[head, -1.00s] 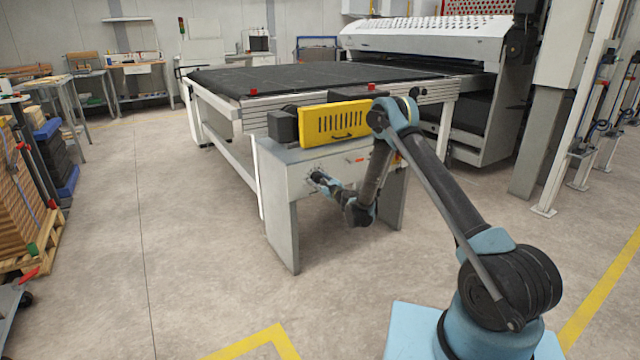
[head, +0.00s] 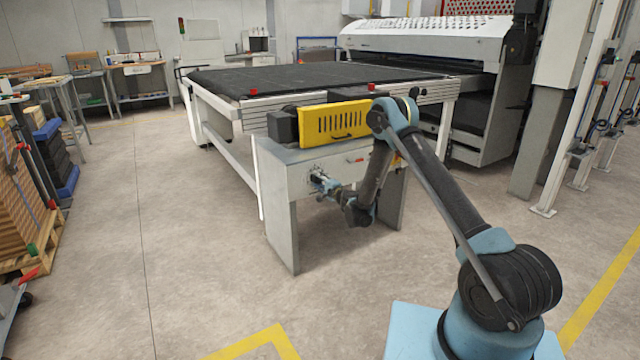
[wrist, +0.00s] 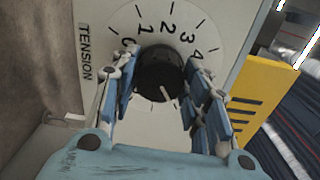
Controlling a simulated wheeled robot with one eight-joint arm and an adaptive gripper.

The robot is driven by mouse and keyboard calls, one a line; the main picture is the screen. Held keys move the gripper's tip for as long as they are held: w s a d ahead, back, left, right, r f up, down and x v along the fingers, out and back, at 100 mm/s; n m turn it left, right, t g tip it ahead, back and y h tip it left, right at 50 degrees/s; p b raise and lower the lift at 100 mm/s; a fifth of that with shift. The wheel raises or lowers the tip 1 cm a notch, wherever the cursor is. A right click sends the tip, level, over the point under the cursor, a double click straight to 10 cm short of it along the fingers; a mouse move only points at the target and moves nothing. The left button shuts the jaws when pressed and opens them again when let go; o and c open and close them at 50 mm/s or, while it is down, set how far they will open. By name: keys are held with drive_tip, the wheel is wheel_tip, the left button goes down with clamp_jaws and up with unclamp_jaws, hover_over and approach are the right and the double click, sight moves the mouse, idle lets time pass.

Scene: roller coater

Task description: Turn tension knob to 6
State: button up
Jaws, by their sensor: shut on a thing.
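The black tension knob (wrist: 158,72) is in the middle of the wrist view, on a pale round dial (wrist: 150,14). The numbers 0 to 4 show around its upper side, and the word TENSION is at left. A white mark on the knob points down in the picture, away from those numbers. The lower part of the dial is hidden by my gripper. My gripper (wrist: 160,92) is shut on the knob, with one blue finger on each side.
A yellow vented box (head: 335,122) sits above the panel and also shows at right in the wrist view (wrist: 262,98). The machine's black bed (head: 310,78) extends behind. A red part (head: 355,160) is on the panel, right of my gripper. The floor in front is clear.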

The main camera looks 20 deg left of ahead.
drive_tip(key=shift+s+a+f+n, duration=0.1)
drive_tip(key=shift+s+n, duration=0.05)
drive_tip(key=shift+n, duration=2.15)
drive_tip(key=o, duration=1)
drive_tip(key=shift+o, duration=0.2)
